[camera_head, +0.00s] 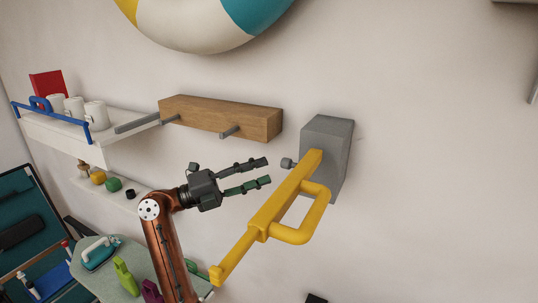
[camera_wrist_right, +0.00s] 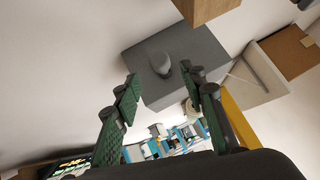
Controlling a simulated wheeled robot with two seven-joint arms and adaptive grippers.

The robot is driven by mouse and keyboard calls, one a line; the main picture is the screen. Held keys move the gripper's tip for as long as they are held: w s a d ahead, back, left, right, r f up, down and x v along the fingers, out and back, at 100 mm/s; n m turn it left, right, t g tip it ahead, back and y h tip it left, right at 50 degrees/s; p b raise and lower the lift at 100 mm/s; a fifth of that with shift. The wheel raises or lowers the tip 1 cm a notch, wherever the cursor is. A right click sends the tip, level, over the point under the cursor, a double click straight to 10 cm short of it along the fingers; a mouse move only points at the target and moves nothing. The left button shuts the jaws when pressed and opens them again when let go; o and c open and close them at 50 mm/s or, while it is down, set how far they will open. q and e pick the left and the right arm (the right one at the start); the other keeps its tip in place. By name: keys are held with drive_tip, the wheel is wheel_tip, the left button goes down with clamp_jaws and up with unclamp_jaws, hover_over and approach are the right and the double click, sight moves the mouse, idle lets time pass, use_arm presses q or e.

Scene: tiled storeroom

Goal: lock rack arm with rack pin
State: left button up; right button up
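The yellow rack arm (camera_head: 273,205), with a loop handle, slants down and left from a grey wall block (camera_head: 334,135). A grey knob, seemingly the rack pin (camera_head: 287,162), sticks out left of the block beside the arm's upper end. My right gripper (camera_head: 269,171) is open and empty, its fingers pointing right toward the knob with a small gap between. In the right wrist view the open fingers (camera_wrist_right: 165,88) frame the round grey knob (camera_wrist_right: 160,63) in front of the grey block (camera_wrist_right: 150,95). Part of the yellow arm (camera_wrist_right: 240,122) shows behind the right finger. My left gripper is not in view.
A wooden peg board (camera_head: 220,114) is on the wall just above my right gripper. A white shelf (camera_head: 60,133) with white containers is at left, over a lower shelf with small round items. A pale board (camera_head: 120,270) with an iron lies below. The wall right of the block is clear.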

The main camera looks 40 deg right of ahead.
sight(286, 163)
drive_tip(key=x, duration=0.1)
drive_tip(key=p+x, duration=0.1)
drive_tip(key=x, duration=0.3)
drive_tip(key=shift+s+r+p, duration=0.3)
drive_tip(key=shift+s+r, duration=0.05)
drive_tip(key=shift+r, duration=0.05)
drive_tip(key=shift+w+d+p, duration=0.25)
drive_tip(key=shift+d+p, duration=0.05)
drive_tip(key=shift+d, duration=0.65)
drive_tip(key=shift+w+d+f, duration=0.1)
drive_tip(key=shift+d, duration=0.4)
drive_tip(key=shift+s, duration=0.55)
drive_tip(key=shift+w, duration=0.3)
drive_tip(key=c, duration=0.3)
drive_tip(key=shift+s, duration=0.15)
drive_tip(key=c, duration=0.3)
clamp_jaws()
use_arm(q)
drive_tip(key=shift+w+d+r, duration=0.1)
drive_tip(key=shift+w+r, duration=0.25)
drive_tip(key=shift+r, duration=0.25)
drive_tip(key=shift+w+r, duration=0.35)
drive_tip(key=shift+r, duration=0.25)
